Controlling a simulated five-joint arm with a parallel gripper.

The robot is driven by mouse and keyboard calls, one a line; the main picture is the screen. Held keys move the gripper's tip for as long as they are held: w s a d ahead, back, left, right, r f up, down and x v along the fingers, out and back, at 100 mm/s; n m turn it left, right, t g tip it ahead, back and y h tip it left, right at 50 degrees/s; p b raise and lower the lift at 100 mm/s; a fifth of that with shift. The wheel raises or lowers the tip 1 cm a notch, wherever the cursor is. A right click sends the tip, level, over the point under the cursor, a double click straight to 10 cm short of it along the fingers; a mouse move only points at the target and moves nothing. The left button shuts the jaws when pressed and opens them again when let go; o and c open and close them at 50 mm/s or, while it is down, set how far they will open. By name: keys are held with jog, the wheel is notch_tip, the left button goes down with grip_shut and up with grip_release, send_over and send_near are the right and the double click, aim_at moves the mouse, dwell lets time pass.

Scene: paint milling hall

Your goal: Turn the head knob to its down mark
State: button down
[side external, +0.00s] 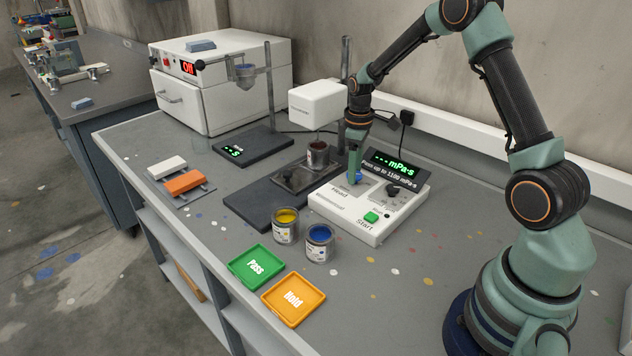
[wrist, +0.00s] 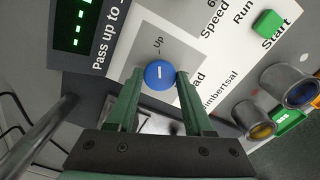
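The blue head knob (wrist: 160,74) sits on the pale control panel (wrist: 222,75). Its white line points at the "Up" mark in the wrist view. My gripper (wrist: 160,76) has one green finger on each side of the knob, with the fingertips close to its rim. The fingers look apart, with a slight gap at the knob, and I cannot make out firm contact. In the side view my gripper (side external: 355,172) points down over the panel and partly covers the blue knob (side external: 358,178). The down mark is hidden in the wrist view.
The panel also carries a black knob (side external: 392,189), a green Start button (side external: 371,217) and a display (side external: 394,166). A metal cup (side external: 318,154) stands on a dark plate beside it. Paint cans (side external: 319,243) and the Pass (side external: 257,266) and Hold (side external: 293,299) trays lie in front.

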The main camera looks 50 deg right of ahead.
jog(key=shift+m, duration=0.5)
jog(key=m, duration=0.4)
jog(key=shift+m, duration=0.4)
jog(key=m, duration=0.6)
jog(key=shift+r, duration=0.1)
jog(key=m, duration=0.6)
jog(key=shift+m, duration=0.4)
jog(key=m, duration=0.5)
jog(key=shift+m, duration=0.4)
jog(key=shift+c, duration=1.5)
grip_release()
